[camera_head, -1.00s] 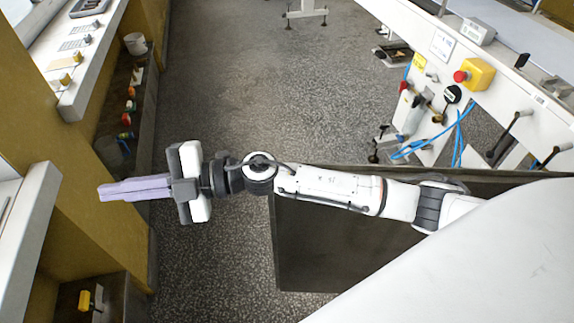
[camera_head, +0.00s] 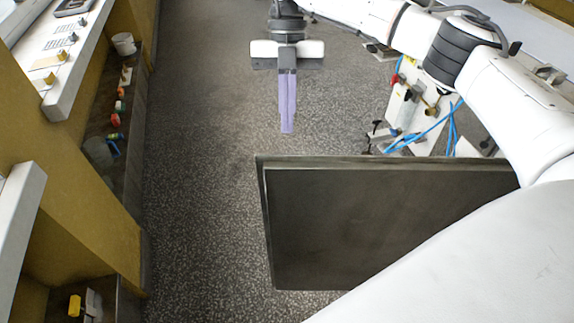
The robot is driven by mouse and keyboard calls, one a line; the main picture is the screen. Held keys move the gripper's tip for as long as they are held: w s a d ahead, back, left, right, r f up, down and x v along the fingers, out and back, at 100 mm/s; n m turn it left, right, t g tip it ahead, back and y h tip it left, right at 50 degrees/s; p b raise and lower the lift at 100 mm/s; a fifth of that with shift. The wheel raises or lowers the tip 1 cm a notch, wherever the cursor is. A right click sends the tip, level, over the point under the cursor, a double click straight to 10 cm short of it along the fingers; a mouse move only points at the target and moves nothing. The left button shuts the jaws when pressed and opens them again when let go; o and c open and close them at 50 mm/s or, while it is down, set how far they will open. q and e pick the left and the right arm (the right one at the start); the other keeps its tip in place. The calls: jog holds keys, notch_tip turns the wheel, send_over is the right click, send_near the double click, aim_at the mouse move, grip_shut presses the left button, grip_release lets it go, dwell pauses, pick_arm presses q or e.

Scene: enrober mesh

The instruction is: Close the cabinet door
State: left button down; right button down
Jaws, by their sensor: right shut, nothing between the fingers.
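My left gripper is not in view.
A yellow-brown machine frame (camera_head: 85,205) with recessed shelves runs along the left. A white bucket (camera_head: 124,44) stands on one shelf. At the right are blue hoses (camera_head: 425,130) and a white fitting panel. Speckled floor (camera_head: 195,190) is clear between the frame and the door.

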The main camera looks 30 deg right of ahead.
aim_at(286, 168)
jog(key=shift+s+a+f+p, duration=0.25)
jog(key=shift+s+a+f, duration=0.35)
jog(key=shift+s+f, duration=0.55)
jog(key=shift+s+a+f+p, duration=0.3)
jog(key=shift+s+a+f, duration=0.45)
jog(key=shift+f, duration=0.55)
jog(key=shift+s+a+f+p, duration=0.25)
jog(key=shift+s+a+f, duration=0.25)
jog(key=shift+s+f, duration=0.65)
jog(key=shift+f, duration=0.1)
